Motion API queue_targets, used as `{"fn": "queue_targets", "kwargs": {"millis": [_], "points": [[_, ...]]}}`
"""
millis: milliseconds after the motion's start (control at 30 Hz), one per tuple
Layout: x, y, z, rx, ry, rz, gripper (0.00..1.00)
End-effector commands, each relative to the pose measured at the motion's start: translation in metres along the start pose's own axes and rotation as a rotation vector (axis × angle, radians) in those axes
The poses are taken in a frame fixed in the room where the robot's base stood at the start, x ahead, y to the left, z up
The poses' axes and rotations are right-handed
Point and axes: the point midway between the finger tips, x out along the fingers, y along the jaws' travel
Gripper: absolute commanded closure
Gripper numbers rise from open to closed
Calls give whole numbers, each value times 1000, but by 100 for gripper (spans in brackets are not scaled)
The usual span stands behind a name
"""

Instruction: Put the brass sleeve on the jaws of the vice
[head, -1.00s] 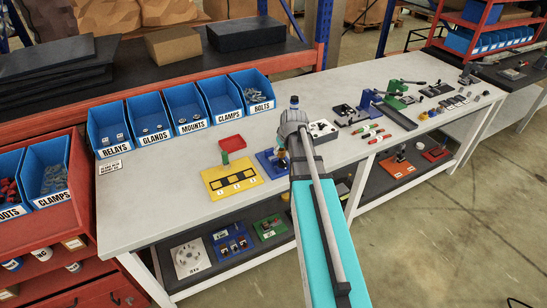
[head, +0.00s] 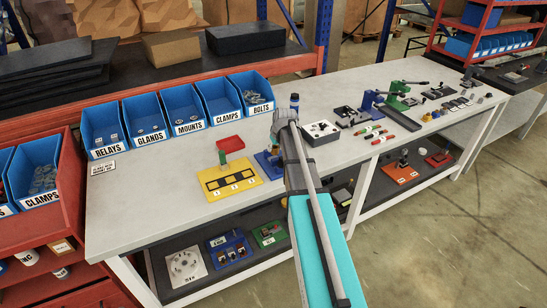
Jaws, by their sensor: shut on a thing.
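My gripper (head: 276,138) is at the far end of my arm, over the bench and close to a blue fixture on a blue base (head: 268,162). My wrist largely hides its fingers. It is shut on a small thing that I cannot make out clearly. I cannot pick out the brass sleeve for certain. A dark, vice-like tool (head: 471,76) stands at the far right end of the bench, well away from my gripper. It is too small to see its jaws clearly.
The front left is clear.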

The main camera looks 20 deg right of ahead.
Motion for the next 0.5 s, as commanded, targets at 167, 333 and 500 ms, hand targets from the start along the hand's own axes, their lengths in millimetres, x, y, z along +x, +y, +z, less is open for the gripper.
{"fn": "queue_targets", "kwargs": {"millis": [167,333,500], "points": [[0,0,0,0,0,0,100],[1,0,0,0,0,0,100],[12,1,-3,-1,0,0,100]]}}
